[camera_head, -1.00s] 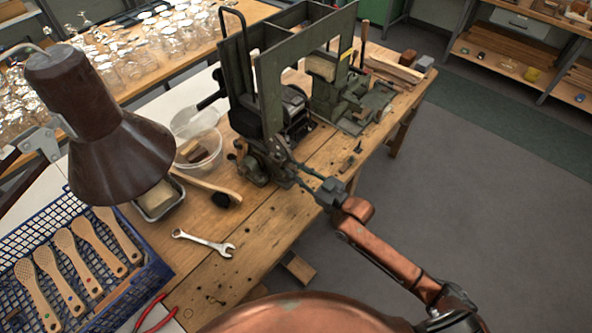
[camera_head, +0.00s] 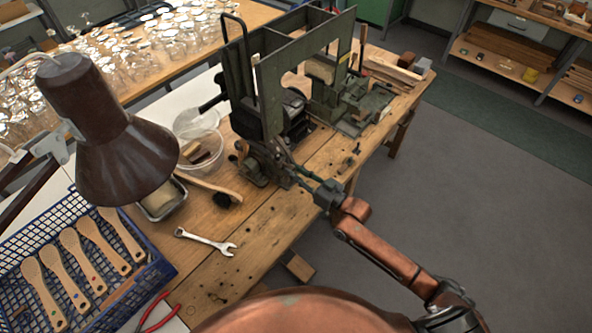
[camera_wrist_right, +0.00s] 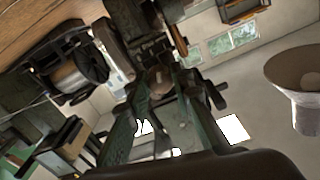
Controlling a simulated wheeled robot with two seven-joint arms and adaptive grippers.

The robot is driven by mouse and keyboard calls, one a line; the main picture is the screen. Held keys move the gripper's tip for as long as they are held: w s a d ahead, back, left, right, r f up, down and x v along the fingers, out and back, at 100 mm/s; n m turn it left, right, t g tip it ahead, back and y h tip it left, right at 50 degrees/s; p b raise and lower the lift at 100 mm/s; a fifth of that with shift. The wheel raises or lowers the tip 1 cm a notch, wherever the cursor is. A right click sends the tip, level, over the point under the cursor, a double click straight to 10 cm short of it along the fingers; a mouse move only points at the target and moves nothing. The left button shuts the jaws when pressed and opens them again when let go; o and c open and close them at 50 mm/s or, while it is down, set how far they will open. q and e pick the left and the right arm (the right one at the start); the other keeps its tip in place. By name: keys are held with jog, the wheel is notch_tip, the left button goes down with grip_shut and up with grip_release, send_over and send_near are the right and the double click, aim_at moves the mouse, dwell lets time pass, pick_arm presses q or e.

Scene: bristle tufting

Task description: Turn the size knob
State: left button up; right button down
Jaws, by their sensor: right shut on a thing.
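The green tufting machine (camera_head: 268,95) stands on the wooden bench. My right gripper (camera_head: 284,166) reaches the lower front of the machine from the right. In the right wrist view, the gripper's two green fingers (camera_wrist_right: 158,95) close on a small brownish knob (camera_wrist_right: 158,77), which I take to be the size knob. The fingertips cover its sides. In the head view the knob is too small and hidden to make out. My left gripper is not in view.
A lamp (camera_head: 125,160) hangs at the left over a blue crate (camera_head: 165,268) of wooden brush handles. A wrench (camera_head: 205,241), a brush (camera_head: 208,189) and a clear tub (camera_head: 213,160) lie left of the machine. Free floor lies right of the bench.

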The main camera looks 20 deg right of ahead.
jog(key=m+p, duration=0.1)
jog(key=m, duration=0.1)
jog(key=shift+r+m, duration=0.1)
jog(key=shift+m, duration=0.2)
jog(key=shift+m+p, duration=0.5)
jog(key=shift+m, duration=0.9)
jog(key=c, duration=1.7)
grip_release()
